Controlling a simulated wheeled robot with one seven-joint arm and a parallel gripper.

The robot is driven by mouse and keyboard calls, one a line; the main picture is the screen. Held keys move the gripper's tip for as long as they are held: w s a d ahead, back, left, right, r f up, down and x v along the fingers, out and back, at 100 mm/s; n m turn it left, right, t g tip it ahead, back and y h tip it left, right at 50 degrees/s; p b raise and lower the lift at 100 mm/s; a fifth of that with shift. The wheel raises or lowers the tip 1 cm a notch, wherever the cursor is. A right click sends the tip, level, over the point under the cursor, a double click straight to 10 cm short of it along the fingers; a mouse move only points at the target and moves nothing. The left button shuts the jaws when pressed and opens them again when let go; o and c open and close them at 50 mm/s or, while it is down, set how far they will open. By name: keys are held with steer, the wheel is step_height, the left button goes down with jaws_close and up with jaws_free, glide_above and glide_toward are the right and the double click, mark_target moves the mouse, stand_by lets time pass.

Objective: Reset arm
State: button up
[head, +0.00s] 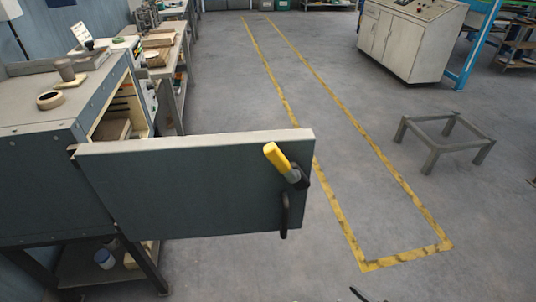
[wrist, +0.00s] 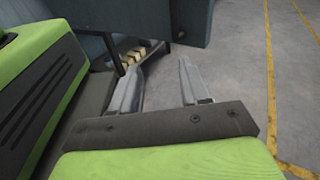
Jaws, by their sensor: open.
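My gripper (wrist: 160,85) shows in the wrist view, with its two grey fingers apart and nothing between them. It is over the floor, in front of the dryer and clear of it. In the head view only a small dark tip shows at the bottom edge, and I cannot tell what part it is. The plate dryer (head: 35,185) stands at the left with its grey door (head: 180,195) swung wide open. The door carries a black handle with a yellow grip (head: 277,158). Part of the door also shows at the top of the wrist view (wrist: 185,20).
A roll of tape (head: 50,100) lies on the dryer top. Workbenches (head: 172,60) line the left wall. A low metal frame (head: 444,142) and a control cabinet (head: 410,40) stand at the right. The yellow-lined floor (head: 330,150) between is clear.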

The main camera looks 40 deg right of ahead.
steer(key=w+a+r+n+g+y+p, duration=0.1)
steer(key=w+a+r+n+g+y, duration=0.2)
steer(key=w+r+n+g, duration=0.65)
steer(key=w+a+r+n+g+y, duration=0.25)
steer(key=w+r+n+g, duration=0.25)
steer(key=w+r+n, duration=0.5)
steer(key=s+a+r+n+t+h, duration=0.1)
steer(key=a+r+n+h, duration=0.1)
steer(key=a+r+n, duration=0.3)
steer(key=s+a+r+n+t+h, duration=0.2)
steer(key=a+r+n, duration=0.3)
steer(key=a+n, duration=0.6)
steer(key=shift+a+r+h+p, duration=0.15)
steer(key=shift+r+h+p, duration=0.1)
steer(key=shift+h+p, duration=0.2)
steer(key=shift+c, duration=0.2)
